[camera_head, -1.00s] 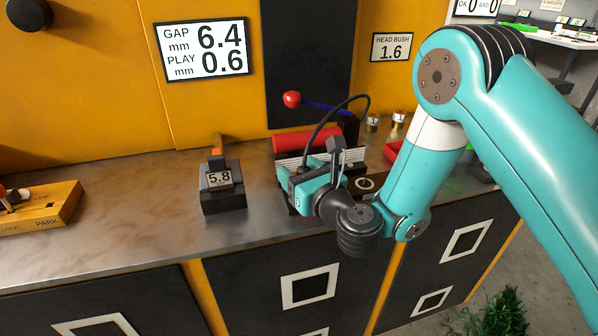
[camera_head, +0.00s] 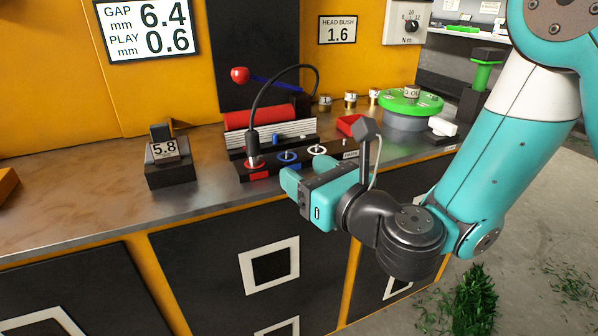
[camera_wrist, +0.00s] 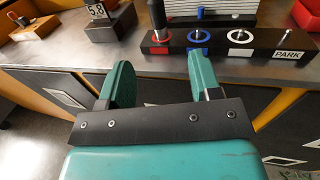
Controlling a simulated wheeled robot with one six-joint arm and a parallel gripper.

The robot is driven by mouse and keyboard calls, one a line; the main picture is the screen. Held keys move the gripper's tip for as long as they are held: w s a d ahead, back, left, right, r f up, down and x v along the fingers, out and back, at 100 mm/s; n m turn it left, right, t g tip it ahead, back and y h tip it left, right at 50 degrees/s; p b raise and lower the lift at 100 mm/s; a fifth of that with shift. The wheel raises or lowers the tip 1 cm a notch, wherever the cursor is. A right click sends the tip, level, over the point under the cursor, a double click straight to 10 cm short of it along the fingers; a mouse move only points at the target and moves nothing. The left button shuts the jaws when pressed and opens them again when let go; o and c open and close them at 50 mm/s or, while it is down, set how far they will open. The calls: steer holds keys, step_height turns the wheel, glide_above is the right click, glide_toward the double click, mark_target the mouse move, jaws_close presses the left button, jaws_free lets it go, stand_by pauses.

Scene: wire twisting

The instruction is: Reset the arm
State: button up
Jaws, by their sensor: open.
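My gripper (camera_head: 292,182) is open and empty. It is in front of the workbench, off the bench's front edge, with its fingers pointing toward the bench. My teal arm comes in from the right in the head view. A black rack (camera_head: 272,168) with red, blue and white rings lies just beyond the fingers, apart from them; the wrist view also shows this rack (camera_wrist: 270,52). A black tool with a cable stands in its red ring.
A black block labelled 5.8 (camera_head: 168,176) stands on the bench (camera_head: 90,195) at left. A red roller (camera_head: 262,115) and a red-knobbed lever (camera_head: 240,75) are behind the rack. A green-topped turntable (camera_head: 410,103) stands at right.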

steer(key=shift+s+a, duration=0.1)
steer(key=shift+a, duration=0.1)
steer(key=s+a+r+n+g+y, duration=0.15)
steer(key=s+n+g, duration=0.35)
steer(key=n, duration=0.5)
steer(key=s+r+n+g+y, duration=0.15)
steer(key=s+n+g, duration=0.25)
steer(key=n, duration=0.6)
steer(key=s+d+f+n+g+h, duration=0.1)
steer(key=s+d+n+g+h, duration=0.1)
steer(key=s+d+n+h, duration=0.5)
steer(key=s+d+f+n+g+h, duration=0.1)
steer(key=s+d+n+g+h, duration=0.25)
steer(key=d+n, duration=0.6)
step_height(320, 180, up, 21)
steer(key=m+p, duration=0.1)
steer(key=p, duration=2.1)
steer(key=shift+w+d+r+m+t, duration=0.2)
steer(key=shift+w+d+m+t, duration=0.15)
steer(key=shift+d+t, duration=0.1)
